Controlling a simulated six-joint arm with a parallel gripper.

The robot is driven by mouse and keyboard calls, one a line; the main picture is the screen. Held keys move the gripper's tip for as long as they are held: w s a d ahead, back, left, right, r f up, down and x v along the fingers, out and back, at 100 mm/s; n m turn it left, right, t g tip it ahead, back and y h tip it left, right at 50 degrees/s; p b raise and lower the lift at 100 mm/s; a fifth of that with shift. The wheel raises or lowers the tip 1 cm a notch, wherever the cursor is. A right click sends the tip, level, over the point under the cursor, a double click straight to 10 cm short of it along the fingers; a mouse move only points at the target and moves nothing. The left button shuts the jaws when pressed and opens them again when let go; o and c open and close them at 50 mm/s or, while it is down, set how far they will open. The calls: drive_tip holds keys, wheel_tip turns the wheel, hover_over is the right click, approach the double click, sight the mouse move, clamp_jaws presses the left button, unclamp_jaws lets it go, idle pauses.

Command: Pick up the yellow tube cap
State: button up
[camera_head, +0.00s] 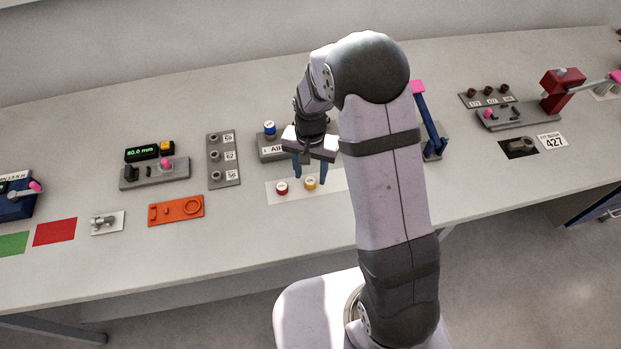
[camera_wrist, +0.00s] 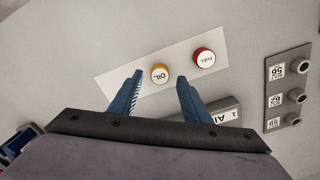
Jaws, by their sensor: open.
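The yellow tube cap (camera_head: 310,183) stands on a white mat (camera_head: 340,181) on the bench. In the wrist view it is a yellow cap (camera_wrist: 159,74) with a white top reading "OIL". My gripper (camera_head: 310,176) is open and empty, with its two blue fingers pointing down toward the mat. In the wrist view the fingertips (camera_wrist: 160,78) appear on either side of the yellow cap, with gaps on both sides. I cannot tell how far above the cap they are.
A red cap (camera_head: 281,188) reading "FUEL" stands close beside the yellow one. A grey block labelled "AIR" (camera_head: 270,150) with a blue cap (camera_head: 269,127) is behind. A grey strip with ports (camera_head: 222,160) and an orange tray (camera_head: 176,210) lie left.

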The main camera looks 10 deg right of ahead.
sight(310, 181)
drive_tip(key=shift+f+p, duration=0.3)
drive_tip(key=shift+f, duration=1.05)
drive_tip(key=c, duration=1)
drive_tip(key=shift+c, duration=0.2)
drive_tip(key=shift+r, duration=0.1)
wheel_tip(310, 181, up, 10)
drive_tip(key=b, duration=0.3)
